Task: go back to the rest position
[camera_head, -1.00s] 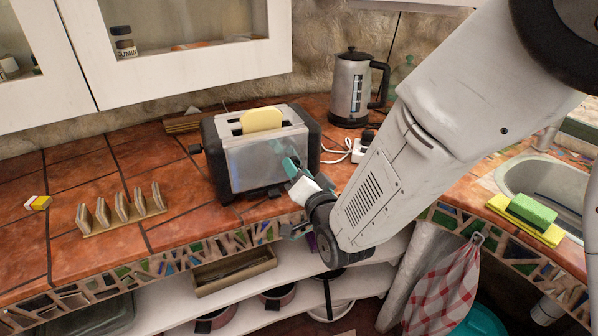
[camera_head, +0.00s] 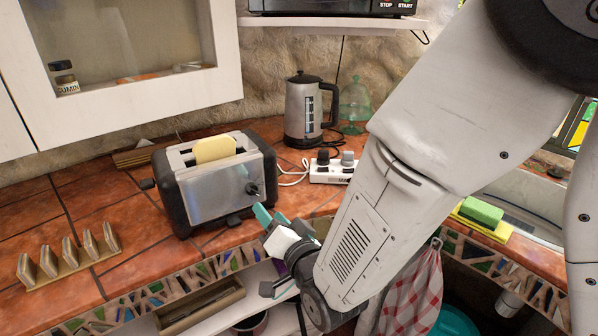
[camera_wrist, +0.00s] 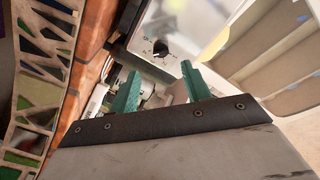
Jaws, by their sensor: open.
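My gripper (camera_head: 271,216) has teal fingers and is in front of the toaster, near the counter's front edge. Its two fingers stand apart with nothing between them in the wrist view (camera_wrist: 158,88). The silver and black toaster (camera_head: 212,190) stands on the tiled counter with a yellow slice (camera_head: 214,149) sticking up from its slot. In the wrist view the toaster's front with its dark knob (camera_wrist: 160,48) lies beyond the fingers. My arm hides part of the counter to the right.
A kettle (camera_head: 303,112), a power strip (camera_head: 330,172) with plugs and a green glass dome (camera_head: 355,103) stand behind. A rack (camera_head: 72,262) with several slices is at left. A green sponge (camera_head: 482,211) lies at right. Shelves are under the counter edge.

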